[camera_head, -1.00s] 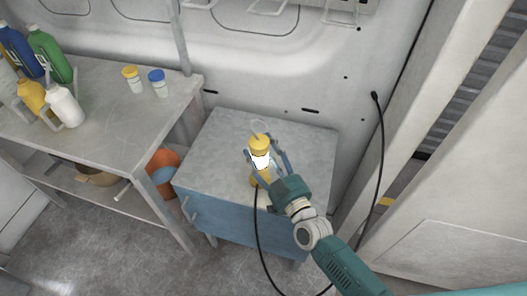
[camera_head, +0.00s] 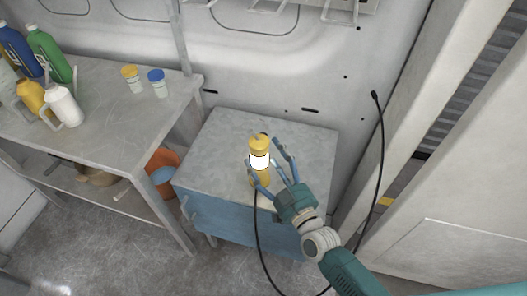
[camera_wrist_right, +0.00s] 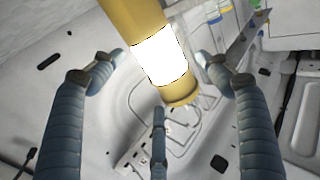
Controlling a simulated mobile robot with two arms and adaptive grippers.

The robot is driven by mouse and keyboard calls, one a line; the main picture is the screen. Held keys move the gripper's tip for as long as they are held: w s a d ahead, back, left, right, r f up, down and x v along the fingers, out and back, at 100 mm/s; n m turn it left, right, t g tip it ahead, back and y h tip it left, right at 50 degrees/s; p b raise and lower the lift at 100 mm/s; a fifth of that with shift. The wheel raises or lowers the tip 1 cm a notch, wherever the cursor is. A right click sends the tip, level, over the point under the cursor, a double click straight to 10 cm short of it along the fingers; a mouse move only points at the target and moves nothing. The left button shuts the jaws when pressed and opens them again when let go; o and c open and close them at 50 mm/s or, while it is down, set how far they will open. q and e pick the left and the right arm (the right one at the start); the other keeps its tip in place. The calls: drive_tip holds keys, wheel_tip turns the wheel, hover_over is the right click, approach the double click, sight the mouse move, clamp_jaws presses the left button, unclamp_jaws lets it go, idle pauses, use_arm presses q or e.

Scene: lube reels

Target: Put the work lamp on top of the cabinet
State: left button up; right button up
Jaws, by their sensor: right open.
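The work lamp (camera_head: 259,160) is yellow with a glowing white middle band. It stands upright on the grey top of the blue cabinet (camera_head: 305,143). A black cord runs from it down over the cabinet's front. My right gripper (camera_head: 268,164) is open, with its blue fingers spread at the lamp's right and front side. In the right wrist view the lamp (camera_wrist_right: 158,50) shows between and beyond the spread fingers of the gripper (camera_wrist_right: 158,75); whether a finger touches it, I cannot tell. My left gripper is not in view.
A grey workbench (camera_head: 105,115) at left carries several bottles and two small jars, yellow-lidded and blue-lidded (camera_head: 157,83). An orange bucket (camera_head: 163,170) sits between bench and cabinet. A black cable (camera_head: 381,150) hangs at right. The cabinet top around the lamp is clear.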

drive_tip(key=b+v, duration=0.1)
drive_tip(key=v, duration=0.8)
drive_tip(key=shift+a, duration=0.1)
